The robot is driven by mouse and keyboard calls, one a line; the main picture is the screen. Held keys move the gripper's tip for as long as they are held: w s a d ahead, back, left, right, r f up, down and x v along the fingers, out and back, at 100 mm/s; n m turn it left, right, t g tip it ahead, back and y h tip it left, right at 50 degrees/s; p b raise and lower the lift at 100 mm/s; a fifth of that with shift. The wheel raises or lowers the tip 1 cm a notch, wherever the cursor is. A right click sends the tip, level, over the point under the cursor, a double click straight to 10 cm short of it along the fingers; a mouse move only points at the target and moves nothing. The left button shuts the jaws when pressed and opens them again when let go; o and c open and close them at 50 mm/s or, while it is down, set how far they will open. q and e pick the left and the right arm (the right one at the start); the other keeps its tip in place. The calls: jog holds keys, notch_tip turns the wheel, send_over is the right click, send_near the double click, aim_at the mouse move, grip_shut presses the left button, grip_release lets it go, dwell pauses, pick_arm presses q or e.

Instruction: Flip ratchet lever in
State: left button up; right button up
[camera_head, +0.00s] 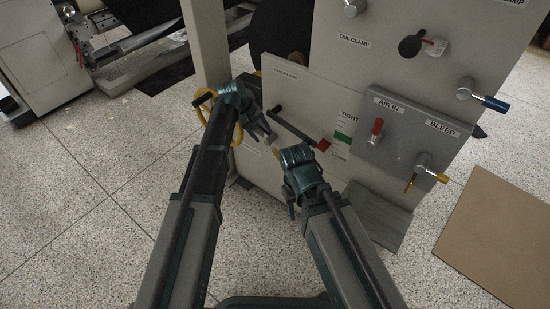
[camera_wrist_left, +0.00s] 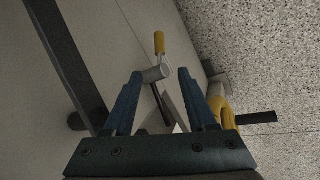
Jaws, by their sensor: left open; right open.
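In the left wrist view, a small lever with a yellow grip (camera_wrist_left: 160,43) stands out from a silver round pivot (camera_wrist_left: 157,73) on the pale panel. My left gripper (camera_head: 266,133) is beside the panel's lower left part. In its wrist view its blue fingers (camera_wrist_left: 157,88) are spread wide, with the pivot beyond and between their tips and nothing held. My right gripper (camera_head: 292,203) is open in front of the panel's lower part, partly hidden by its own wrist.
A long black bar (camera_head: 292,124) stands out from the panel above the grippers. A yellow wheel or ring (camera_head: 207,106) is close to my left wrist. Valves with red (camera_head: 377,127) and yellow (camera_head: 439,177) handles are on the right. Brown board (camera_head: 500,240) lies on the floor.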

aim_at(274, 150)
pick_arm(q)
jog(key=b+x, duration=1.2)
jog(key=x, duration=0.2)
jog(key=shift+b, duration=0.35)
jog(key=shift+r, duration=0.1)
grip_shut()
dwell(1.1)
